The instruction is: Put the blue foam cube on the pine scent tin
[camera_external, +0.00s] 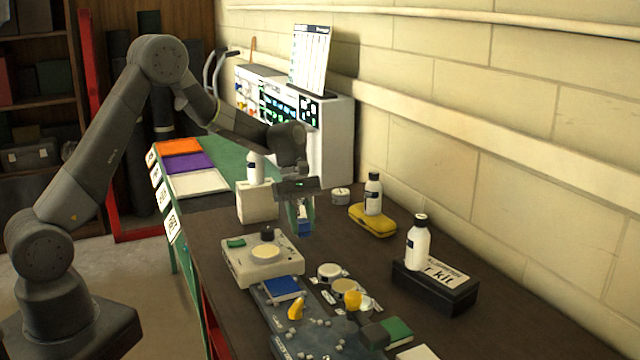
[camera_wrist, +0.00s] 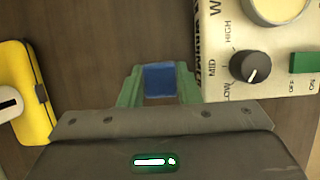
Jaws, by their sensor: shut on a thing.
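My gripper (camera_external: 301,222) is above the dark table, beyond the cream dial device, with its jaws shut on the blue foam cube (camera_external: 305,228). In the wrist view, the blue cube (camera_wrist: 159,80) sits between the green fingers of my gripper (camera_wrist: 160,86). Small round tins stand on the table: a pale-lidded one (camera_external: 330,270), a tan-lidded one (camera_external: 343,286) and another near the wall (camera_external: 340,193). Their labels are too small to read, so I cannot tell which is the pine scent tin. The held cube is apart from all three.
The cream dial device (camera_external: 284,269) stands close to my gripper; its black knob (camera_wrist: 250,65) shows at right in the wrist view. A yellow case (camera_external: 372,224) bears a bottle. A black kit box (camera_external: 434,290) bears another bottle. Small clutter fills the table's near end.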

